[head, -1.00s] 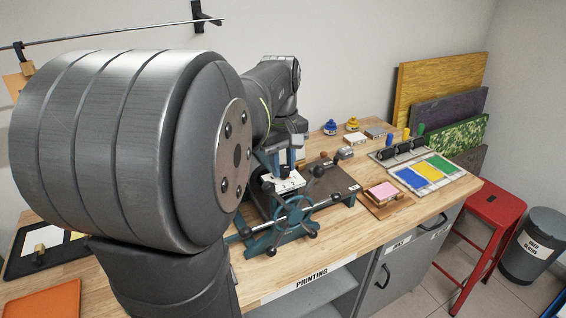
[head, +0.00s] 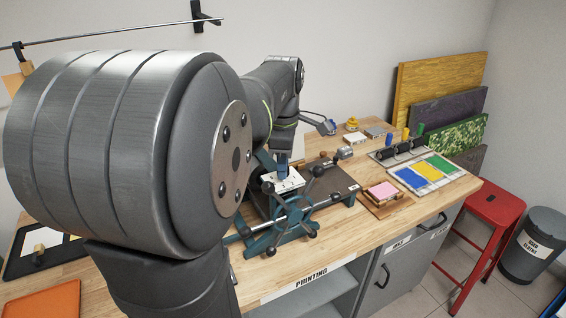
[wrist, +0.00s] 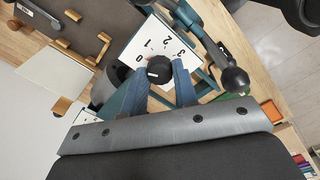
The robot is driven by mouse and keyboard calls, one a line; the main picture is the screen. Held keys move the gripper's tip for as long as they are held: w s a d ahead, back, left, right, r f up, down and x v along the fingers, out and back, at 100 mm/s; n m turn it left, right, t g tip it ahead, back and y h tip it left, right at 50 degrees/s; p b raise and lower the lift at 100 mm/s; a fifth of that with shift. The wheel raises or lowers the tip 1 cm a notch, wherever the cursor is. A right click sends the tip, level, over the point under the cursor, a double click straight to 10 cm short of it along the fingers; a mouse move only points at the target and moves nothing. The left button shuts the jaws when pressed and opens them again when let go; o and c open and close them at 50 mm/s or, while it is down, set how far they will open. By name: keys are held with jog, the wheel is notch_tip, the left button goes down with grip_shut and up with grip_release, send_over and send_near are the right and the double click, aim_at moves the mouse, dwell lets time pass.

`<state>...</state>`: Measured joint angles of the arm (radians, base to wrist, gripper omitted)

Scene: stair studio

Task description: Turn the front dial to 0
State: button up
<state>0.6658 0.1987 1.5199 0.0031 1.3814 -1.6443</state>
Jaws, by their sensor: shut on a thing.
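The front dial is a white plate (wrist: 150,42) with the numbers 0, 1, 2 and 3 around a black knob (wrist: 159,70). My gripper (wrist: 158,76) is shut on the knob, with one blue finger on each side in the wrist view. In the head view my gripper (head: 283,166) points down at the white dial plate (head: 287,182) on the press, and the fingers hide most of the knob.
The press's spoked handwheel (head: 295,211) stands in front of the dial. A lever with a black ball (wrist: 235,79) is close beside my gripper. Another white numbered plate (wrist: 87,117) lies partly behind my left finger. Ink pads (head: 427,174) lie to the right.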

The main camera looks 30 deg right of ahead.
jog(key=shift+n, duration=0.6)
jog(key=o, duration=1)
jog(key=r, duration=1.7)
jog(key=shift+s+a+r, duration=0.2)
jog(key=shift+s+r, duration=0.05)
jog(key=shift+s, duration=0.1)
jog(key=f, duration=1.7)
jog(key=shift+w+d+f, duration=0.2)
jog(key=shift+w+f, duration=0.05)
jog(key=shift+w, duration=0.1)
